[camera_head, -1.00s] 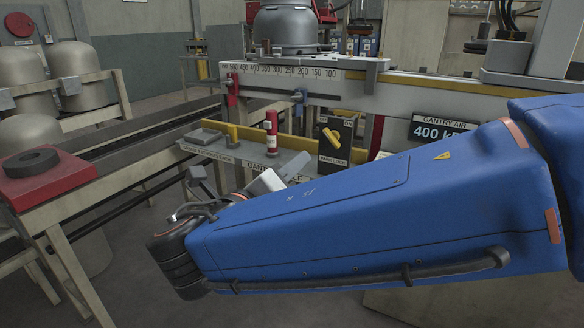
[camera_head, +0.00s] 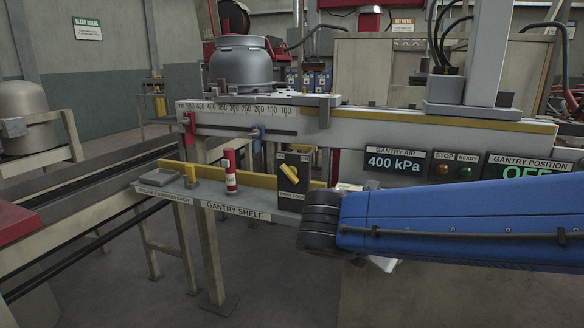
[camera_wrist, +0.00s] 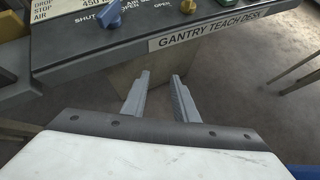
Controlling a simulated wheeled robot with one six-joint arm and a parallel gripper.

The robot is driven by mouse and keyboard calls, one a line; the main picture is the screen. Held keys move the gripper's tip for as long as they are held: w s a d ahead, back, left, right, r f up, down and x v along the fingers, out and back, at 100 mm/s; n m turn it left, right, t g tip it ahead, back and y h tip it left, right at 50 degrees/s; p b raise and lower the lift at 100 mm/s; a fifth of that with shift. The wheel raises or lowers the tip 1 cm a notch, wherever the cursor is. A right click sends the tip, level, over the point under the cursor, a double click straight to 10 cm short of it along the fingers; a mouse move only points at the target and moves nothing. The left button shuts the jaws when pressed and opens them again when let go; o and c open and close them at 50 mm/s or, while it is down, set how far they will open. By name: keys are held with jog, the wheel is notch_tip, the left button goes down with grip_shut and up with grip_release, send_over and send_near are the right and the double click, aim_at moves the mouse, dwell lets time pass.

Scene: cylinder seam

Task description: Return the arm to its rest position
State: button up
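My blue arm (camera_head: 450,222) reaches in from the right in the head view, and its dark wrist joint (camera_head: 321,222) is in front of the gantry shelf's right end. My gripper is mostly hidden behind the arm there. In the wrist view my gripper (camera_wrist: 158,80) shows two grey fingers spread apart with nothing between them. The fingers point toward the floor and the pale base below the gantry teach desk (camera_wrist: 210,38). They appear apart from the desk's front edge.
The gantry shelf (camera_head: 236,210) holds a red and white cylinder (camera_head: 231,172) and a black box with a yellow handle (camera_head: 290,180). Behind it runs the gantry beam (camera_head: 350,125) with a 400 kPa display (camera_head: 393,162). Open floor (camera_head: 130,290) lies at the lower left.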

jog(key=s+d+f+m+g+y, duration=0.1)
jog(key=s+d+f+m+y, duration=0.3)
jog(key=s+m, duration=0.3)
jog(key=s+d+f+m+g+y, duration=0.1)
jog(key=s+d+f+m+y, duration=0.2)
jog(key=m, duration=1.5)
jog(key=s+d+f, duration=0.2)
jog(key=s, duration=0.2)
jog(key=shift+f+y, duration=0.3)
jog(key=shift+y, duration=0.1)
